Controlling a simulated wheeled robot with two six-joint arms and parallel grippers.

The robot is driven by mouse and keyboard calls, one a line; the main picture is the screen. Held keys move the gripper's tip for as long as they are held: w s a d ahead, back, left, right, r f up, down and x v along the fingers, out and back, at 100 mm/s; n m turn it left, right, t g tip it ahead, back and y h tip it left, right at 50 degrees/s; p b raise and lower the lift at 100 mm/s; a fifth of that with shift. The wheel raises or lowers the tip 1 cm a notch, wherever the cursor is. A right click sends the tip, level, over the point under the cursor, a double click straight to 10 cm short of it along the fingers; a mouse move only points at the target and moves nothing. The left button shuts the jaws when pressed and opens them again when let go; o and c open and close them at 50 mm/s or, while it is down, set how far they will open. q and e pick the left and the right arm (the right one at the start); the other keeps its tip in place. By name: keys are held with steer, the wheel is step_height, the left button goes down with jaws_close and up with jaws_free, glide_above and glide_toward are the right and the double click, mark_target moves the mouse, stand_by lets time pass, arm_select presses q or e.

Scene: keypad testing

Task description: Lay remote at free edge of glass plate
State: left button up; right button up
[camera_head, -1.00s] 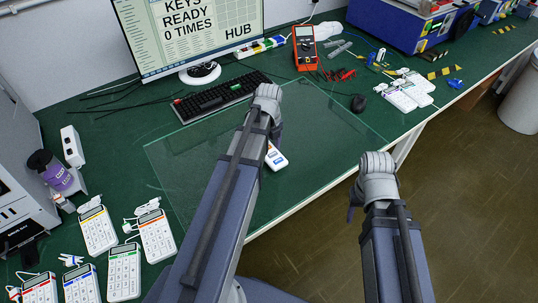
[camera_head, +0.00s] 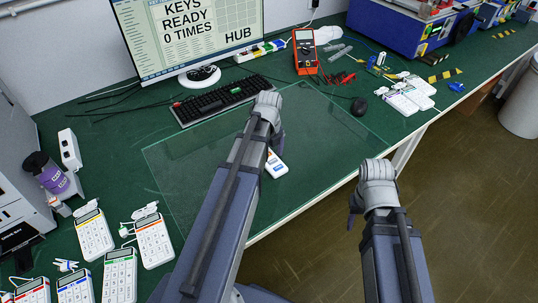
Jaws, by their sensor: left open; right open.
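The glass plate (camera_head: 325,140) lies flat on the green table in front of the keyboard. A white remote with coloured buttons (camera_head: 276,166) lies on the plate near its middle, partly hidden behind my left forearm. My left gripper (camera_head: 268,112) is over the plate, beyond the remote; its fingers are mostly hidden behind its wrist, and it is open with nothing seen in it. My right gripper (camera_head: 354,208) is open and empty, off the table's front edge over the floor.
White keypads (camera_head: 93,234) stand at the front left. A monitor (camera_head: 190,30), a black keyboard (camera_head: 222,98) and a red multimeter (camera_head: 305,50) are behind the plate. A mouse (camera_head: 359,106) and more white keypads (camera_head: 404,99) lie to the right.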

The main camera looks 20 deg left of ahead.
mark_target(270, 158)
arm_select(q)
step_height(270, 158, up, 12)
steer(key=p, duration=1.2)
steer(key=shift+r, duration=0.15)
steer(key=s+d+n, duration=0.6)
steer(key=d+n, duration=0.4)
steer(key=s+d+n+y, duration=0.1)
steer(key=s+d+n, duration=0.5)
steer(key=d+n, duration=0.4)
steer(key=shift+s+d, duration=0.15)
steer(key=shift+d, duration=0.65)
